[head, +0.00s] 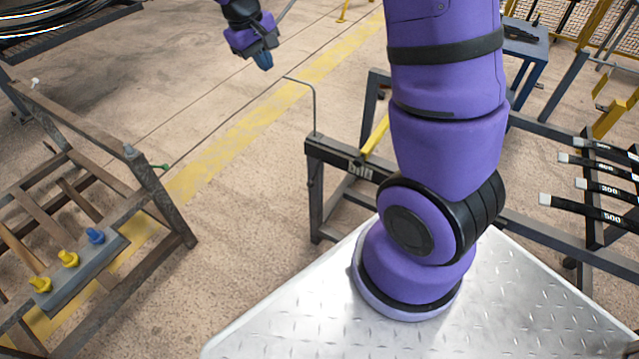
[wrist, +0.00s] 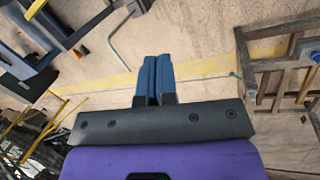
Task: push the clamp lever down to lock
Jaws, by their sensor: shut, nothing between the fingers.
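My gripper (head: 263,61) is at the top of the head view, high and away from the racks, with nothing in it. Its two blue fingers lie together in the wrist view (wrist: 152,80). A dark rack with a pale label (head: 359,170) stands beside the arm's base. A yellow bar (head: 376,136) slants up from it, partly behind my arm. A thin bent grey rod (head: 313,103) rises from its left end and shows in the wrist view (wrist: 120,46). I cannot tell for sure which part is the clamp lever. My gripper touches none of them.
A worn rack (head: 160,200) stands at the left, with a grey block (head: 85,270) bearing yellow and blue knobs. Black numbered bars (head: 600,212) lie on a rack at the right. Bare floor with a yellow stripe (head: 235,140) lies between the racks.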

